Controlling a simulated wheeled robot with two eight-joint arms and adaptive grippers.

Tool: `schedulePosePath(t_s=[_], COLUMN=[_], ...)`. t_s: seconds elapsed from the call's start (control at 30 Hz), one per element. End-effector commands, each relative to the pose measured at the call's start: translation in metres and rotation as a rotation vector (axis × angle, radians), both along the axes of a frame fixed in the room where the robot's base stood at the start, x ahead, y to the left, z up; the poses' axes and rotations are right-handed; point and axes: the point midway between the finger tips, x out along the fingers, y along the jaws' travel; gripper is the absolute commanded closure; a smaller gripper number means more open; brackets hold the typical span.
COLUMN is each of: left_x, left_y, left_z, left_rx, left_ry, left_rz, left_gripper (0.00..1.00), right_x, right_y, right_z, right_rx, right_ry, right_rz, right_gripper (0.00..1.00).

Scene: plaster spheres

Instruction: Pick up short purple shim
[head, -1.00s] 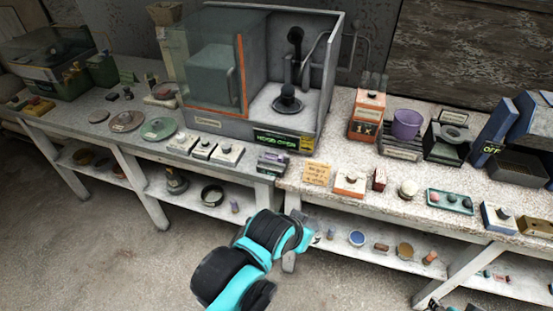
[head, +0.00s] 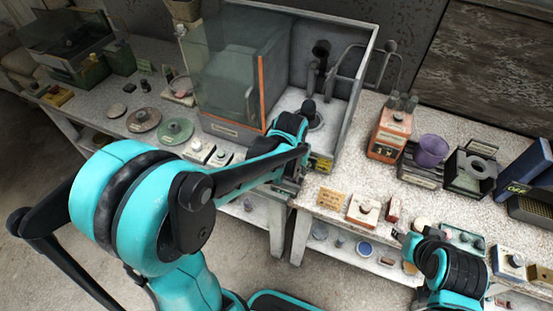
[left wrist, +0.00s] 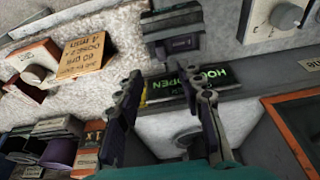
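My left gripper (head: 290,180) is over the bench's front edge before the hood, partly hidden by its own arm in the head view. In the left wrist view its two fingers (left wrist: 167,85) are apart with nothing between them. Beyond the fingertips is a dark grey block with a purple face (left wrist: 181,43); I cannot tell whether this is the short purple shim. A small purplish piece (head: 248,205) stands on the lower shelf, too small to identify. My right gripper (head: 403,238) is low at the right, before the bench; its fingers are too small to read.
The glass-sided hood (head: 372,75) stands behind my left gripper, with a lit sign (left wrist: 195,80) at its front. An orange note (head: 331,198) and a white-topped orange box (head: 363,209) are to the right. Knob boxes (head: 199,151) are at the left.

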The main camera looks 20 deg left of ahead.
Motion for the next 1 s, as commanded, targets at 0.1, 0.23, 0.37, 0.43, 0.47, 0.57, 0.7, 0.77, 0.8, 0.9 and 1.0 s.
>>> schedulePosePath(t_s=[0.1, 0.23, 0.37, 0.43, 0.47, 0.57, 0.7, 0.77, 0.8, 0.9, 1.0], left_x=[0.004, 0.008, 0.011, 0.012, 0.012, 0.014, 0.019, 0.020, 0.020, 0.020, 0.020], left_y=[-0.001, -0.002, -0.002, -0.002, -0.002, -0.003, -0.003, -0.003, -0.003, -0.003, -0.003], left_z=[-0.006, -0.022, -0.034, -0.040, -0.044, -0.060, -0.079, -0.081, -0.081, -0.080, -0.080], left_rx=[0.001, 0.001, 0.001, 0.001, 0.001, 0.001, 0.001, 0.001, 0.001, 0.001, 0.001], left_ry=[0.012, 0.013, 0.012, 0.012, 0.012, 0.012, 0.012, 0.011, 0.011, 0.012, 0.012], left_rz=[-0.002, -0.001, -0.001, -0.001, -0.001, -0.001, -0.001, -0.001, -0.001, -0.001, -0.001], left_gripper=[0.62, 0.62, 0.62, 0.62, 0.62, 0.62, 0.62, 0.62, 0.62, 0.62, 0.75], right_x=[0.000, -0.001, -0.001, 0.000, 0.000, 0.000, -0.001, 0.000, 0.000, 0.000, 0.000], right_y=[0.000, 0.000, 0.000, 0.000, 0.000, 0.000, 0.000, 0.000, 0.000, 0.000, 0.000], right_z=[0.002, -0.005, -0.010, -0.012, -0.014, -0.023, -0.030, -0.030, -0.030, -0.029, -0.029], right_rx=[0.000, 0.000, 0.000, 0.000, 0.000, 0.000, 0.000, 0.000, 0.000, 0.000, 0.000], right_ry=[0.000, 0.001, 0.001, 0.000, 0.000, 0.000, 0.000, 0.000, 0.000, 0.000, 0.000], right_rz=[0.000, 0.000, 0.000, 0.000, 0.000, 0.000, 0.000, 0.000, 0.000, 0.000, 0.000], right_gripper=[0.60, 0.60, 0.60, 0.60, 0.60, 0.60, 0.60, 0.60, 0.60, 0.60, 0.60])
